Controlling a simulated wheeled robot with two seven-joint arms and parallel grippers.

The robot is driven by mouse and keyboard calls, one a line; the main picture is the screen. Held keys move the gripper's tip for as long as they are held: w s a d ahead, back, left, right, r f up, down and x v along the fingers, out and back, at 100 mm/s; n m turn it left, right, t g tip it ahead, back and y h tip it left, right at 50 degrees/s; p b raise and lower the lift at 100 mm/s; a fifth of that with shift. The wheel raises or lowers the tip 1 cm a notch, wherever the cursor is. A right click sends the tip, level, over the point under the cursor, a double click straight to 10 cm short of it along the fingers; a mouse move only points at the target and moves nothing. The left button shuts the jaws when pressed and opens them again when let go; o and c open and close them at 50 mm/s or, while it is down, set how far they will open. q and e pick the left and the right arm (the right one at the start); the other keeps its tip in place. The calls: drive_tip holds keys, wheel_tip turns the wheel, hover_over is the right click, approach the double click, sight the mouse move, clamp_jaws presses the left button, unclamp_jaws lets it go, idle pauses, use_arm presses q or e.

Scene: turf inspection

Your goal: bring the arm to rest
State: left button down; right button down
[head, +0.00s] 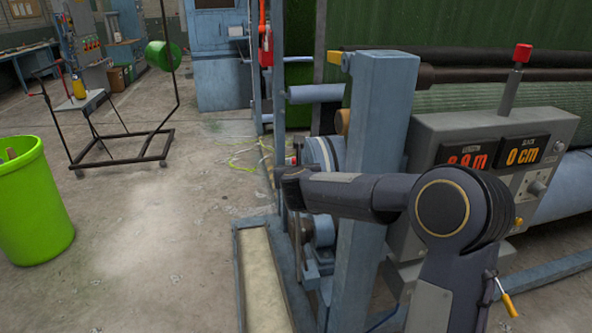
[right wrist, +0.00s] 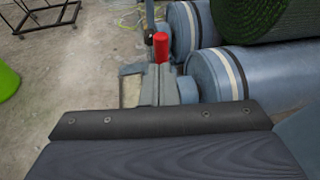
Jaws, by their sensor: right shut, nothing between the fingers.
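My right arm (head: 375,195) comes up from the bottom right in the head view. It bends at a round joint and reaches left in front of the machine's blue post (head: 385,105). My right gripper does not show clearly in the head view. In the right wrist view its dark body fills the bottom, and the gripper (right wrist: 160,85) appears shut and empty at the centre. A red cylinder (right wrist: 161,47) stands just beyond it; I cannot tell whether they touch. My left arm and gripper are out of view.
A control box (head: 440,130) with lit readouts and a red-knobbed lever (head: 522,53) stands close behind my arm. Striped rollers (right wrist: 215,75) lie ahead and right. A green bin (head: 35,210) and wheeled cart (head: 120,145) stand left, with bare floor (head: 150,240) between bin and machine.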

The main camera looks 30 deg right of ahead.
drive_tip(key=s+a+r+n+y, duration=0.3)
drive_tip(key=s+a+n+y, duration=0.2)
drive_tip(key=s+n, duration=0.55)
drive_tip(key=s+a+r+n+y, duration=0.35)
drive_tip(key=s+a+n, duration=0.25)
drive_tip(key=s+n, duration=0.45)
drive_tip(key=s+f+n+g, duration=0.3)
drive_tip(key=s+f+n, duration=0.4)
drive_tip(key=s, duration=0.3)
drive_tip(key=s+a+f+n+g+y+p, duration=0.1)
drive_tip(key=s+f+n+g, duration=0.3)
drive_tip(key=s+n, duration=0.6)
wheel_tip(320, 180, down, 3)
drive_tip(key=shift+s+a+r, duration=0.1)
drive_tip(key=shift+s+a, duration=0.05)
drive_tip(key=shift+s, duration=0.1)
